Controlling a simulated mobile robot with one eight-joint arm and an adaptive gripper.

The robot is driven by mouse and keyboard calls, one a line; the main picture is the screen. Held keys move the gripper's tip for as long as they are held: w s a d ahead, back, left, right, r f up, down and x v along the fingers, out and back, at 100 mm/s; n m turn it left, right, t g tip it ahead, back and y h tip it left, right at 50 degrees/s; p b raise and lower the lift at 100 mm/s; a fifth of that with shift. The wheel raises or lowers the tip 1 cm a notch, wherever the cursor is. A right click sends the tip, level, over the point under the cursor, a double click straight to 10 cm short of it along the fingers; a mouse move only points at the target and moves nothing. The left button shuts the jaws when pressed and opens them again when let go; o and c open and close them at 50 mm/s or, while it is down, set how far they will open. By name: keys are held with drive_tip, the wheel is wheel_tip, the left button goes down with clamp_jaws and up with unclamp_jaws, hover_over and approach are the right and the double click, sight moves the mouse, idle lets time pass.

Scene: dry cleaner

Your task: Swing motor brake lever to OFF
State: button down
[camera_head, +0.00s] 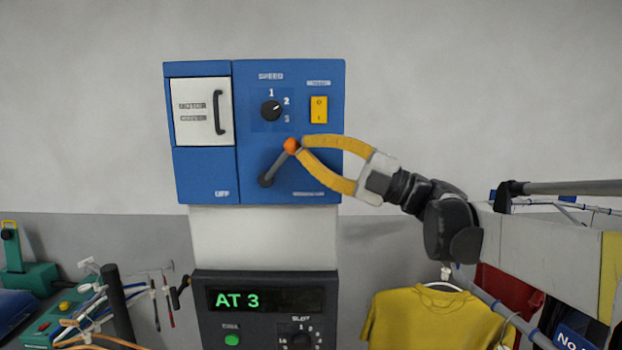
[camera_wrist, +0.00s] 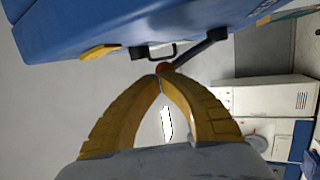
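The brake lever (camera_head: 277,165) is a grey arm with an orange knob (camera_head: 291,146), on the lower part of a blue panel (camera_head: 205,170). It tilts up and right from a dark pivot at its lower left. An OFF label (camera_head: 222,194) is left of the pivot; a label at lower right is too small to read. My gripper (camera_head: 301,147) reaches in from the right, its yellow fingertips closed together at the knob. In the wrist view the tips (camera_wrist: 160,74) nearly meet, with the orange knob (camera_wrist: 164,67) at them, partly hidden.
Above the lever are a black speed dial (camera_head: 271,111) and a yellow switch (camera_head: 319,109). A white door (camera_head: 201,112) with a black handle is at left. A dark unit (camera_head: 265,315) reading AT 3 is below. A yellow shirt (camera_head: 435,318) hangs beneath my arm.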

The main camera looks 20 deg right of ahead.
drive_tip(key=shift+w+a+r+n+g+h+p, duration=0.35)
drive_tip(key=shift+a+r+g+h+p, duration=0.3)
drive_tip(key=shift+a+h+p, duration=0.55)
drive_tip(key=shift+w+a+r+n+g+h+p, duration=0.2)
drive_tip(key=shift+w+a+r+g+h+p, duration=0.4)
drive_tip(key=shift+a+h+p, duration=0.8)
drive_tip(key=shift+w+a+r+n+g+h+p, duration=0.3)
drive_tip(key=shift+a+r+g+h+p, duration=0.6)
drive_tip(key=shift+p, duration=0.85)
drive_tip(key=shift+a+f+y, duration=0.25)
drive_tip(key=shift+f+y, duration=0.05)
drive_tip(key=shift+f, duration=0.05)
drive_tip(key=shift+r, duration=0.1)
